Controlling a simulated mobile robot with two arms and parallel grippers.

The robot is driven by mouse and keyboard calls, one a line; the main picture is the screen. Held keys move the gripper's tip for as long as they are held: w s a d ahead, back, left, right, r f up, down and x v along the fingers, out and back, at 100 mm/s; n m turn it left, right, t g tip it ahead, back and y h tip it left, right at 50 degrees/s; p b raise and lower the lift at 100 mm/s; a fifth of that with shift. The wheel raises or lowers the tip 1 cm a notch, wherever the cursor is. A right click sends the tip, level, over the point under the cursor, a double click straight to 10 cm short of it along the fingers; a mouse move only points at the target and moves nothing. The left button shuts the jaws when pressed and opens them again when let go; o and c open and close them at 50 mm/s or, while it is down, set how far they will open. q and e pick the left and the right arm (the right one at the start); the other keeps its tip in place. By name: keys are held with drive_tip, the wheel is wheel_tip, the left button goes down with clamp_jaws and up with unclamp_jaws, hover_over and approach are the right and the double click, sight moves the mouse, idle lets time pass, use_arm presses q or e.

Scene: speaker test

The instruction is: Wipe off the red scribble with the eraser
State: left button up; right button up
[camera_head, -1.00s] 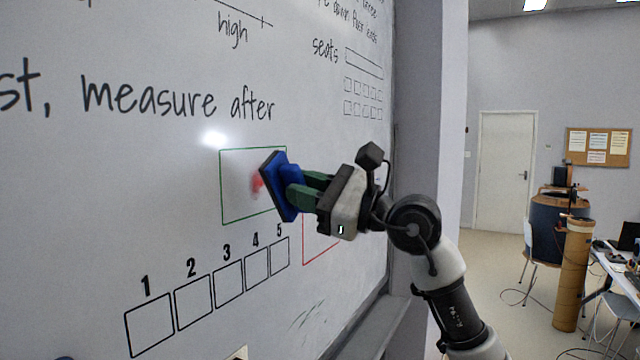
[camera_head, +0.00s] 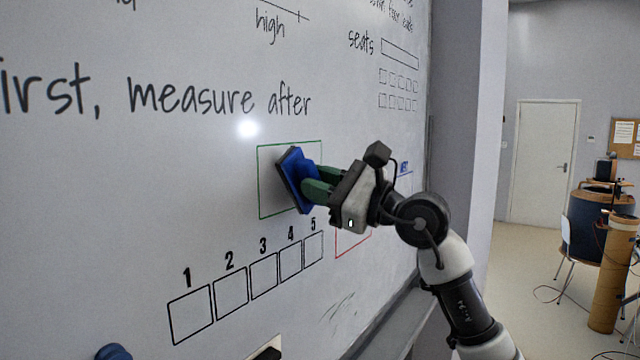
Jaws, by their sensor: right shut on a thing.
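My right gripper (camera_head: 312,187) is shut on the blue eraser (camera_head: 297,180), which has a dark pad facing the whiteboard (camera_head: 130,190). The eraser is at the board inside the green outlined box (camera_head: 268,170), over its middle and right part. I cannot tell for sure whether the pad touches the board. No red scribble shows in the visible part of the green box; the area behind the eraser is hidden. My left gripper is not in view.
A red outlined box (camera_head: 352,243) is partly hidden behind my right gripper. A row of numbered boxes (camera_head: 247,285) and black writing (camera_head: 220,99) are on the board. A tray ledge (camera_head: 385,325) runs below. A dark blue round thing (camera_head: 113,352) shows at the bottom left.

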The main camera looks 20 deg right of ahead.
drive_tip(key=shift+f+p+x, duration=0.2)
drive_tip(key=shift+p+x, duration=0.1)
drive_tip(key=shift+x, duration=0.7)
drive_tip(key=shift+d, duration=0.1)
drive_tip(key=shift+w+d, duration=2.4)
drive_tip(key=shift+d, duration=0.5)
drive_tip(key=shift+s+a+b, duration=0.3)
drive_tip(key=shift+s+a, duration=0.85)
drive_tip(key=shift+a, duration=0.3)
drive_tip(key=shift+s+a+b, duration=0.25)
drive_tip(key=shift+s+a, duration=0.95)
drive_tip(key=shift+a, duration=0.3)
drive_tip(key=shift+d, duration=0.1)
drive_tip(key=shift+s+d+f+b, duration=0.15)
drive_tip(key=shift+s+d+b, duration=0.25)
drive_tip(key=shift+s+b, duration=0.25)
drive_tip(key=v, duration=0.1)
drive_tip(key=b+v, duration=0.1)
drive_tip(key=r+b+v, duration=0.1)
drive_tip(key=v, duration=0.1)
drive_tip(key=shift+s, duration=0.3)
